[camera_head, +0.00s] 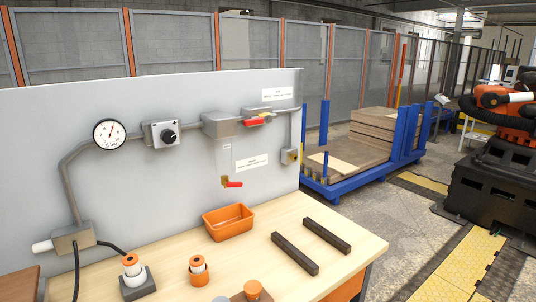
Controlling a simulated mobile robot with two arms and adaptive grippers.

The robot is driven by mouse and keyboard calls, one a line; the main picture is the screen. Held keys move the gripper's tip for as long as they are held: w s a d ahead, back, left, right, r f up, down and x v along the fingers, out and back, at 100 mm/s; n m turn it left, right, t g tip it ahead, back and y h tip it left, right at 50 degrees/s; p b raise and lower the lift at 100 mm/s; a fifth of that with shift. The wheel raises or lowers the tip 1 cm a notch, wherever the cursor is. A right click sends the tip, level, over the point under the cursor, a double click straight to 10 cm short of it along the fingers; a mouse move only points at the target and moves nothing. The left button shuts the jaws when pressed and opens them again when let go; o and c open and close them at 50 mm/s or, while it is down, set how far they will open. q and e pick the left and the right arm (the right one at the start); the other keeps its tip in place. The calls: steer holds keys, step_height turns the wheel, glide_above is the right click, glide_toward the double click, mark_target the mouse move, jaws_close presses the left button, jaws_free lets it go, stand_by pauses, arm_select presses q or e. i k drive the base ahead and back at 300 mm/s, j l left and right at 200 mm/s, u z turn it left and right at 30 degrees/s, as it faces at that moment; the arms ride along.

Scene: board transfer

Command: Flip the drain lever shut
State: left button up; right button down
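The panel has two red levers. The lower red lever (234,184) sits on a small brass valve at the end of a thin vertical pipe, just below a white label (251,161). Its handle points to the right, roughly level. I take it for the drain lever, but the label is too small to read. Neither of my grippers shows in the head view.
An orange bin (229,222) stands on the wooden bench (345,270) below the lower lever. Two dark bars (295,253) lie to its right. Orange-and-white parts (198,269) stand at the front. A gauge (109,133) and a knob box (161,134) are further left.

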mark_target(237, 183)
steer(key=i+l+u, duration=0.2)
steer(key=u, duration=0.2)
steer(key=i+l+u, duration=0.15)
steer(key=l+u, duration=0.3)
